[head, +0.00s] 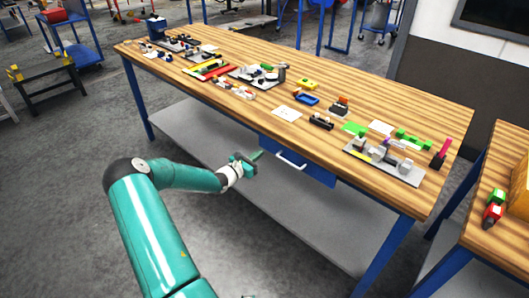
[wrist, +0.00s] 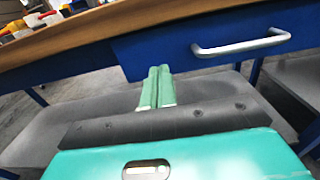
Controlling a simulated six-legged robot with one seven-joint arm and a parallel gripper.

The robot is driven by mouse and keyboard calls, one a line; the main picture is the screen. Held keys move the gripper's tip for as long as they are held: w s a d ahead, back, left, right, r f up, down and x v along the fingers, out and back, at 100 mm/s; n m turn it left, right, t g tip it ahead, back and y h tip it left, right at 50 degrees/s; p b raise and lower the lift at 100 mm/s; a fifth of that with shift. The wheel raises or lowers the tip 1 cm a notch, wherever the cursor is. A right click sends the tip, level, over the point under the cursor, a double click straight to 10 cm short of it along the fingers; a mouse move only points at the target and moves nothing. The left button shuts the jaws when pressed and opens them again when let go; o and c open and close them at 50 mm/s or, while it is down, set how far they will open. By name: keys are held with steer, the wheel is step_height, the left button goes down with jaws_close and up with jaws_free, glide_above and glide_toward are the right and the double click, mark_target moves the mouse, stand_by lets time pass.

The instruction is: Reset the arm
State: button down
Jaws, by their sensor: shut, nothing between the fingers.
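My gripper (head: 256,156) is shut and empty at the end of my teal arm. In the head view it hangs in front of the workbench, a little to the left of the drawer handle and below the tabletop edge. In the wrist view its two green fingers (wrist: 157,88) lie side by side, pointing toward the blue drawer front. Nothing is held between them. A gap to the bench cannot be measured from these views.
The wooden workbench (head: 225,104) bears several small castings and trays. Its blue drawer (head: 318,172) has a silver handle (head: 290,160), also in the wrist view (wrist: 240,47). A grey lower shelf (head: 205,135) runs beneath. A second bench (head: 495,225) stands right.

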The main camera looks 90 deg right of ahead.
steer(key=v, duration=0.8)
steer(key=shift+w, duration=0.35)
steer(key=w+a+r+m+t+y, duration=0.25)
steer(key=w+a+r, duration=0.25)
steer(key=w+a, duration=0.45)
steer(key=w+a+r+m+t+y, duration=0.2)
steer(key=w+a+r+m+t, duration=0.15)
steer(key=w+a+r, duration=0.4)
steer(key=w+a+r+m+t+y, duration=0.2)
steer(key=w+a+r+m+y, duration=0.15)
steer(key=w+a, duration=0.7)
steer(key=s+a+r+t+y, duration=0.1)
steer(key=a+r+t, duration=0.3)
steer(key=a, duration=1.4)
steer(key=s+a+r+t+y, duration=0.2)
steer(key=a+r, duration=0.7)
steer(key=a, duration=1)
steer(key=t+y, duration=0.2)
steer(key=t, duration=0.1)
steer(key=shift+r+y, duration=0.2)
steer(key=shift+y, duration=0.1)
